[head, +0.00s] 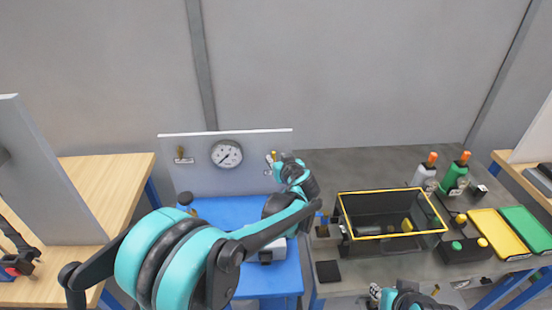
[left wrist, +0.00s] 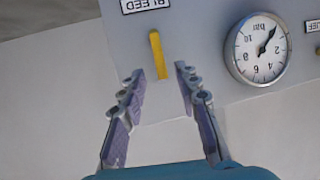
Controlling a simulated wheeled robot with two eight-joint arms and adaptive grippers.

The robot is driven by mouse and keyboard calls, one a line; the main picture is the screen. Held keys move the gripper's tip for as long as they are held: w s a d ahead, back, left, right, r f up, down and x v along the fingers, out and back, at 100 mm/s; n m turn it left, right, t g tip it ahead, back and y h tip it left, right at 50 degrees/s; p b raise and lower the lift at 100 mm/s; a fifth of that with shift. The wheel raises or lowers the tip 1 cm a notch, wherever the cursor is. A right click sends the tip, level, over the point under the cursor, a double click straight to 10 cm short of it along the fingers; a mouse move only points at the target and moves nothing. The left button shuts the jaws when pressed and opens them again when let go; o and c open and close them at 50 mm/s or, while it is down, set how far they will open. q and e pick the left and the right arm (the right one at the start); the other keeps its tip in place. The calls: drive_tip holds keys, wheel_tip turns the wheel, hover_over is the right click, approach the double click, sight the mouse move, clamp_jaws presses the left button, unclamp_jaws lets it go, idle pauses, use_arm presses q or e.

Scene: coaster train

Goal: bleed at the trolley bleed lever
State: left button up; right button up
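The yellow bleed lever (left wrist: 157,50) stands on the grey panel under a BLEED label (left wrist: 146,5), which reads upside down in the left wrist view. My left gripper (left wrist: 159,73) is open. Its two fingertips are on either side of the lever's free end, with a gap on each side. In the head view the panel (head: 225,183) stands at the back of the blue trolley (head: 215,210), and my left gripper (head: 277,161) is at its right side, covering part of the lever. My right arm shows only in part at the bottom edge; its finger state is unclear.
A round pressure gauge (head: 227,154) sits mid-panel, with another lever (head: 181,153) left of it. Right of the trolley, a grey bench holds a yellow-rimmed crate (head: 394,236), bottles (head: 455,178) and yellow (head: 497,235) and green (head: 528,230) trays. A wooden table (head: 120,180) stands left.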

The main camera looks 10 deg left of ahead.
use_arm(q)
drive_tip(key=v, duration=1)
drive_tip(key=shift+a, duration=0.1)
drive_tip(key=s+a+f+m+g+h, duration=0.15)
drive_tip(key=s+a, duration=0.25)
drive_tip(key=s, duration=0.4)
drive_tip(key=s+a+f+m+g+h, duration=0.1)
drive_tip(key=s+a+f+g, duration=0.15)
drive_tip(key=s+a, duration=0.4)
drive_tip(key=s+d+f+m+h, duration=0.1)
drive_tip(key=s+f+h, duration=0.1)
drive_tip(key=s, duration=0.4)
drive_tip(key=s+d+f+m+h+b, duration=0.1)
drive_tip(key=s+d+f+m+h, duration=0.1)
drive_tip(key=s+f, duration=0.2)
drive_tip(key=s, duration=0.3)
drive_tip(key=shift+d+f+g, duration=0.25)
drive_tip(key=shift+g, duration=0.15)
drive_tip(key=shift+s, duration=0.1)
